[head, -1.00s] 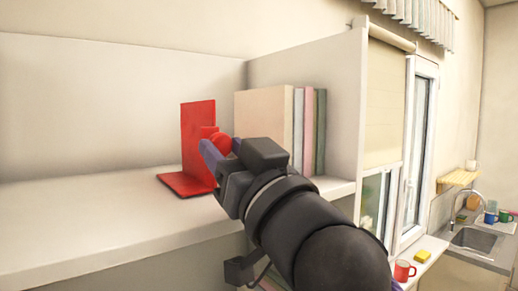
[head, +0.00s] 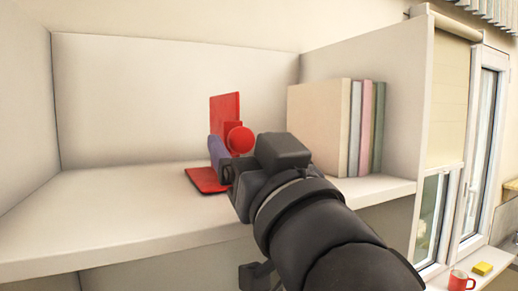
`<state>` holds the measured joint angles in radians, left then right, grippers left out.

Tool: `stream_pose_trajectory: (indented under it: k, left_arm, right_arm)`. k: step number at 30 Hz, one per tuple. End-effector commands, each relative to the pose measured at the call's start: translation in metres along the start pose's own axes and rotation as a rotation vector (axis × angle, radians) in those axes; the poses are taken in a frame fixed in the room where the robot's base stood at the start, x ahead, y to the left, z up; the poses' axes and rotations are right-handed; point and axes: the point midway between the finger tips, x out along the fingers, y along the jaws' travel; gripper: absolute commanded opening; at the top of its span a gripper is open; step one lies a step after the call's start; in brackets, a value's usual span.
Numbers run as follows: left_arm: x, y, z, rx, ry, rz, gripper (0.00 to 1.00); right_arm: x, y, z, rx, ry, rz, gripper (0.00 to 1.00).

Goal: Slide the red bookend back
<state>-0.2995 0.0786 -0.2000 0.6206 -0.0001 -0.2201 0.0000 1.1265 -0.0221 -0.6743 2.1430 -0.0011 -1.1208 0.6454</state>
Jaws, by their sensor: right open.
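The red bookend stands upright on the white shelf, with its tall plate (head: 224,108) behind my gripper and its flat base (head: 205,181) on the shelf board. A round red knob (head: 240,139) shows on its near side. My right gripper (head: 222,154) reaches in from the lower right and is open, its purple finger in front of the plate beside the knob. The gripper hides the lower plate and part of the base. I cannot tell whether the fingers touch the bookend. My left gripper is out of view.
Several upright books (head: 318,125) stand right of the bookend, near the shelf's side wall (head: 405,90). The shelf board (head: 95,215) is clear to the left. A red mug (head: 460,281) and a yellow sponge (head: 482,269) are on the sill at lower right.

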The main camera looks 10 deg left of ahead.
Motion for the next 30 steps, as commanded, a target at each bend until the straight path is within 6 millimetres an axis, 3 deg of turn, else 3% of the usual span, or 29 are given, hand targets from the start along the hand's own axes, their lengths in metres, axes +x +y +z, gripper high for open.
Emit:
stream_pose_trajectory:
  k: [4, 12, 15, 30]
  left_arm:
    - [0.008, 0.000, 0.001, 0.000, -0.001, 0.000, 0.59]
    - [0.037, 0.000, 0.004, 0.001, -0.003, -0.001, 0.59]
    - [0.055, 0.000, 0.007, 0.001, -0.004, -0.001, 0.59]
    - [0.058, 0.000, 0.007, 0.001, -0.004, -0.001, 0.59]
  right_arm:
    - [-0.014, 0.000, 0.002, 0.002, 0.003, -0.001, 0.78]
    - [-0.081, -0.001, 0.005, -0.001, 0.004, -0.002, 0.78]
    - [-0.093, 0.000, 0.006, 0.000, 0.004, -0.001, 0.78]
    - [-0.099, 0.000, 0.000, 0.000, 0.000, 0.000, 0.78]
